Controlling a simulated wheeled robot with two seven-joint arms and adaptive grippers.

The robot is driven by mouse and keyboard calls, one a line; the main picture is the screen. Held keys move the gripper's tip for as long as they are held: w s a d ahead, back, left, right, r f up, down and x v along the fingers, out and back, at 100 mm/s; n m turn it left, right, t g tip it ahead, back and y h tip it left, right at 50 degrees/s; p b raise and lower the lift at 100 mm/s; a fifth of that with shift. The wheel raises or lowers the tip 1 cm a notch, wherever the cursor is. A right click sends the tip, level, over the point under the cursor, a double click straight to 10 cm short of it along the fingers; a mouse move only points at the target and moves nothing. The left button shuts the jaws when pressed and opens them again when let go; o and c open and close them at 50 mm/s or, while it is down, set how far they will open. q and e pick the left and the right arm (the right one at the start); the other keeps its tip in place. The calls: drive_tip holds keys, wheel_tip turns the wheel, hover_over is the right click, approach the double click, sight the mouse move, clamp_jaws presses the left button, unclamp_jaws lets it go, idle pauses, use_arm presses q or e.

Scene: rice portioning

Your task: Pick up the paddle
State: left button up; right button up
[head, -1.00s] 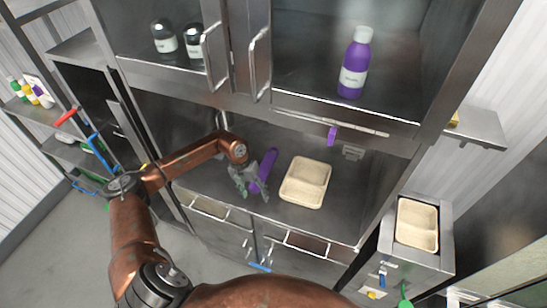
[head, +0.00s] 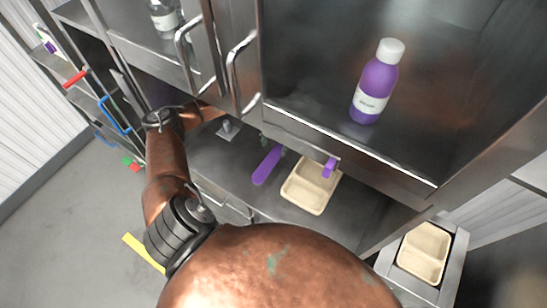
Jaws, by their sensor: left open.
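The purple paddle (head: 267,165) lies on the steel counter, left of a beige two-compartment tray (head: 309,190). My left arm comes in from the left and passes behind the upper cabinet, which hides most of the wrist. Only small grey-green parts of my left gripper (head: 273,146) show below the cabinet edge, close to the paddle's far end. The gripper is open. I cannot tell whether its fingers touch the paddle. My right gripper is not in view.
The upper cabinet with metal handles (head: 241,75) overhangs the counter. A purple bottle (head: 375,82) stands inside it. A small purple piece (head: 330,168) hangs at its lower edge. Another beige tray (head: 424,252) sits at the right. Shelves (head: 90,85) stand at the left.

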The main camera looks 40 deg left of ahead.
sight(274, 156)
use_arm(q)
drive_tip(key=f, duration=0.1)
drive_tip(key=f+p, duration=0.1)
drive_tip(key=f, duration=0.2)
drive_tip(key=shift+s+d+f, duration=0.1)
drive_tip(key=shift+s+f, duration=0.15)
drive_tip(key=shift+f, duration=0.15)
drive_tip(key=c, duration=1.3)
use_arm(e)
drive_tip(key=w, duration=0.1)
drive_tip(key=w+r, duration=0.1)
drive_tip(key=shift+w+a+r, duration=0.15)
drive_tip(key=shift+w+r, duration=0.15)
use_arm(q)
drive_tip(key=shift+r, duration=0.1)
